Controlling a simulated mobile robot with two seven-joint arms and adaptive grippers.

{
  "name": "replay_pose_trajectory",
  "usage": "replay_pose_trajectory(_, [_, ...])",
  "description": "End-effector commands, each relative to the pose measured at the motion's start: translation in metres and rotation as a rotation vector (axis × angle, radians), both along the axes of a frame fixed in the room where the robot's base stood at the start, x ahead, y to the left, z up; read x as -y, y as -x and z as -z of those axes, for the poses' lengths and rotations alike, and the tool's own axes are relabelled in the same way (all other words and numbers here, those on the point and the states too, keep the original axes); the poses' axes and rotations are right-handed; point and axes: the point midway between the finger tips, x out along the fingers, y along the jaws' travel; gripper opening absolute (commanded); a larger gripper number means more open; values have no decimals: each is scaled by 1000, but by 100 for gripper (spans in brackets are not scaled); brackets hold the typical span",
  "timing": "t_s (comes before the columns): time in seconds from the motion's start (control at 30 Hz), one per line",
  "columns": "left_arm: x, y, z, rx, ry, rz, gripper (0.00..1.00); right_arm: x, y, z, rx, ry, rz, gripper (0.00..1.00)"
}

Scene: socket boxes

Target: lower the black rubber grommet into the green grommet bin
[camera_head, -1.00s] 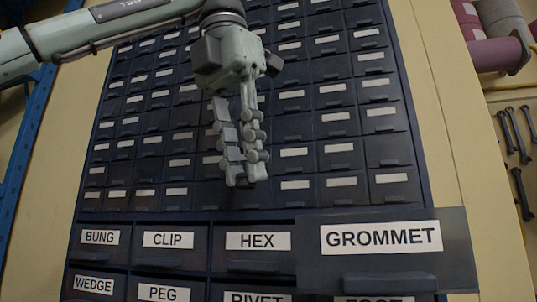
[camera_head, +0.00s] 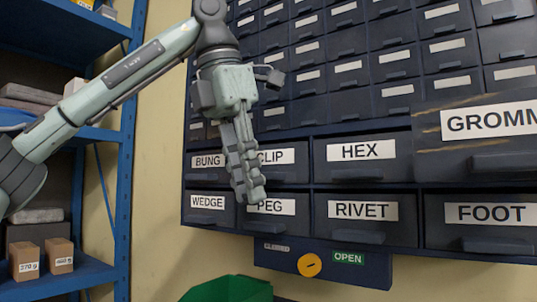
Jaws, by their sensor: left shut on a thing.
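My left gripper (camera_head: 252,196) hangs fingers down in front of the drawer cabinet, by the CLIP and PEG labels. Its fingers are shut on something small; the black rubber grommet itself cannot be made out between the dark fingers. The green grommet bin (camera_head: 230,288) shows only in part at the bottom edge, below and slightly left of the gripper and well apart from it. Its inside is hidden. My right gripper is out of view.
The GROMMET drawer (camera_head: 480,130) stands pulled out at the right. Below the cabinet is a panel with a yellow knob (camera_head: 309,265) between CLOSED and OPEN labels. A blue shelf (camera_head: 122,150) with cardboard boxes (camera_head: 24,262) stands at the left. Bare wall lies between shelf and cabinet.

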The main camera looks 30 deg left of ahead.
Motion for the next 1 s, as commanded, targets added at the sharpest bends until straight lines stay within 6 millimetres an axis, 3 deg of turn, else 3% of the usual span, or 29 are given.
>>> replay_pose_trajectory(0.4, [-48,-2,73,-2,3,-1,8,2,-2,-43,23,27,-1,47])
replay_pose_trajectory(0.6, [-64,-3,98,-3,1,0,8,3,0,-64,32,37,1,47])
replay_pose_trajectory(1.0, [-73,-4,110,0,0,1,8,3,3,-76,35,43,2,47])
